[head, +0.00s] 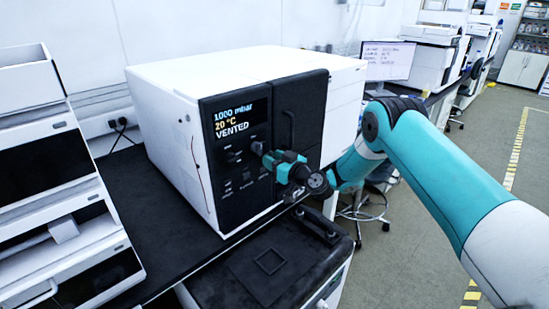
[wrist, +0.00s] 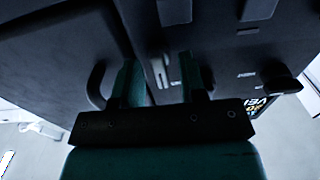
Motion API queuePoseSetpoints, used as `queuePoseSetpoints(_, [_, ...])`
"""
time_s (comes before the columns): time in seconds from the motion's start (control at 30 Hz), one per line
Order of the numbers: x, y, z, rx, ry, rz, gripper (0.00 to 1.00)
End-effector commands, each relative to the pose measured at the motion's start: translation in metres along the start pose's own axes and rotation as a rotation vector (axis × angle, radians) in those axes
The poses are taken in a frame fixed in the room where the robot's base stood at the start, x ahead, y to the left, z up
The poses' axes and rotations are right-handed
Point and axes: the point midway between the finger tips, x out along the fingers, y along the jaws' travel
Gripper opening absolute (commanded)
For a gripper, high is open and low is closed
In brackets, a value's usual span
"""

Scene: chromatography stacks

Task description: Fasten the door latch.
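The black door (head: 302,105) with a curved handle (head: 290,128) is the right part of the instrument's front and looks shut or nearly so. My gripper (head: 274,160) is at the front, low by the seam between door and control panel. In the wrist view my gripper (wrist: 162,75) has its two fingers apart. A small pale metal piece (wrist: 158,72), probably the latch, shows between them, seemingly untouched. The door handle (wrist: 97,84) is left of the fingers there. The latch is hidden behind my gripper in the head view.
The control panel (head: 237,165) reads 1000 mbar, 20 °C, VENTED. A dark knob (wrist: 281,84) sticks out right of my fingers in the wrist view. A black-topped unit (head: 262,280) stands below in front. White stacked modules (head: 60,190) stand at left.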

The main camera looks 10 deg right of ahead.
Motion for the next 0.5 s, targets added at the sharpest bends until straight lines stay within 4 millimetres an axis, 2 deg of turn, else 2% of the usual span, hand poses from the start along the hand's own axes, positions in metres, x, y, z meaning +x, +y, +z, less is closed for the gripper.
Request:
queuePoseSetpoints(0.17, [-0.0002, 0.0001, 0.0001, 0.000, 0.000, 0.000, 0.36])
queuePoseSetpoints(0.3, [-0.0004, 0.0003, -0.0001, 0.000, 0.000, 0.000, 0.04])
queuePoseSetpoints(0.33, [-0.0004, 0.0003, -0.0001, 0.000, 0.000, 0.000, 0.00])
queuePoseSetpoints(0.5, [-0.0005, 0.0005, 0.0001, 0.005, 0.001, 0.000, 0.00])
